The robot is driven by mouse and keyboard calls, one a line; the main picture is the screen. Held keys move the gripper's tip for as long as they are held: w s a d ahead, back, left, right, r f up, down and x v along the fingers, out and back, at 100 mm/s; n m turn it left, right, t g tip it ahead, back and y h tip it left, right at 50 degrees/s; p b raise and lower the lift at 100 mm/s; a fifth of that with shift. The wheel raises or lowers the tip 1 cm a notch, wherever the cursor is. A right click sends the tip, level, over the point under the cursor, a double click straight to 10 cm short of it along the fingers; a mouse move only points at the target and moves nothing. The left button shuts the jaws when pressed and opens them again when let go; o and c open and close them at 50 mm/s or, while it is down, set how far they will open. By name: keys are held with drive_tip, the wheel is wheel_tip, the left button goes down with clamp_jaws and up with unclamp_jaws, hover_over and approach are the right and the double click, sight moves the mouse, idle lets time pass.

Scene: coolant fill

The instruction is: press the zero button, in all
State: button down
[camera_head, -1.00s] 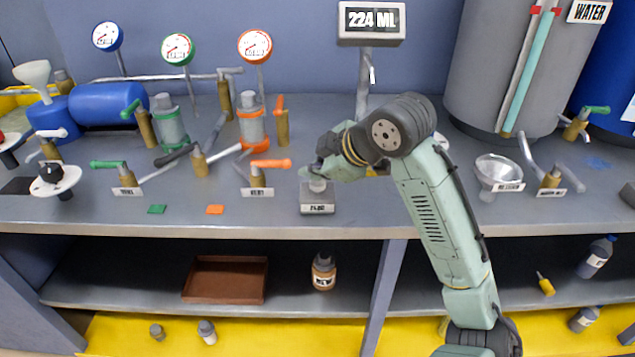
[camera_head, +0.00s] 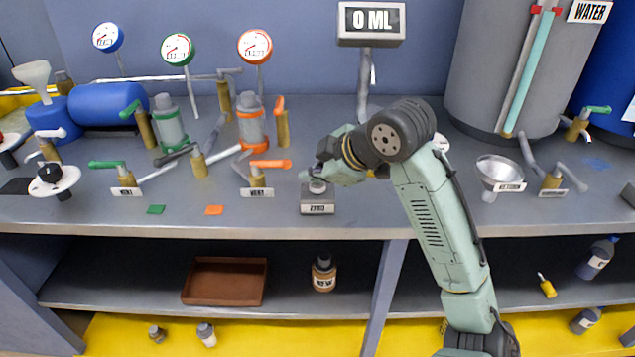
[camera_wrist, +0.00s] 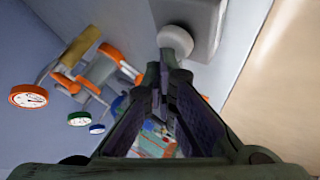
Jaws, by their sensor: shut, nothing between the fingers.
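The zero button is a pale round knob (camera_head: 318,188) on a small grey box (camera_head: 318,199) with a label, at the front edge of the bench. In the wrist view the white button (camera_wrist: 176,38) shows just beyond my fingertips, on the grey box (camera_wrist: 205,22). My gripper (camera_wrist: 172,62) is shut and empty, its tips overlapping the button's edge in that view. I cannot tell whether they touch it. In the head view my gripper (camera_head: 312,175) is right above the button, partly hidden by my wrist. The display (camera_head: 371,22) reads 0 ML.
Valves with green and orange handles (camera_head: 270,163) stand left of the box. A metal funnel (camera_head: 498,171) and a large grey water tank (camera_head: 505,70) are to the right. The shelf below holds a brown tray (camera_head: 225,281) and a bottle (camera_head: 324,273).

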sight(315, 186)
idle(0.4)
drive_tip(key=shift+r+p, duration=0.75)
drive_tip(key=shift+r, duration=0.1)
wheel_tip(315, 186, up, 5)
drive_tip(key=p, duration=0.4)
idle(0.6)
